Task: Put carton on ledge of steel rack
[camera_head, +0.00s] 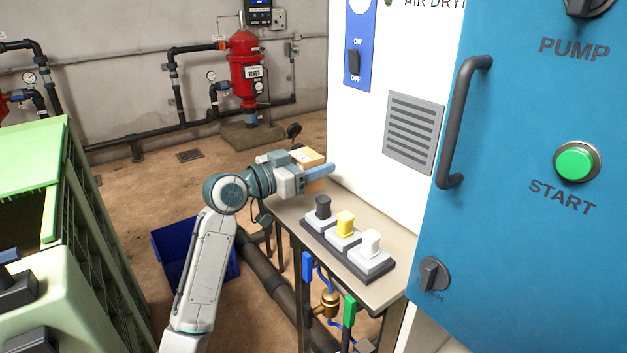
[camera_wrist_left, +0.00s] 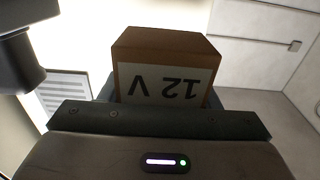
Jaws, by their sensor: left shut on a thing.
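The carton (camera_head: 305,156) is a small tan box, held in my left gripper (camera_head: 318,172) above the far end of a narrow ledge (camera_head: 384,292). In the left wrist view the carton (camera_wrist_left: 165,67) shows a white label reading "12 V" upside down, and my left gripper (camera_wrist_left: 160,112) is shut on it. The gripper hides part of the carton in the head view. Whether the carton touches anything below cannot be told. The ledge tops a dark-legged frame beside the white cabinet. My right gripper is not in view.
A dark base with black, yellow and white switches (camera_head: 345,224) takes up the middle of the ledge. The white cabinet (camera_head: 385,60) and blue panel (camera_head: 540,180) stand close at the right. A blue bin (camera_head: 172,248) is on the floor. A green crate (camera_head: 30,165) stands left.

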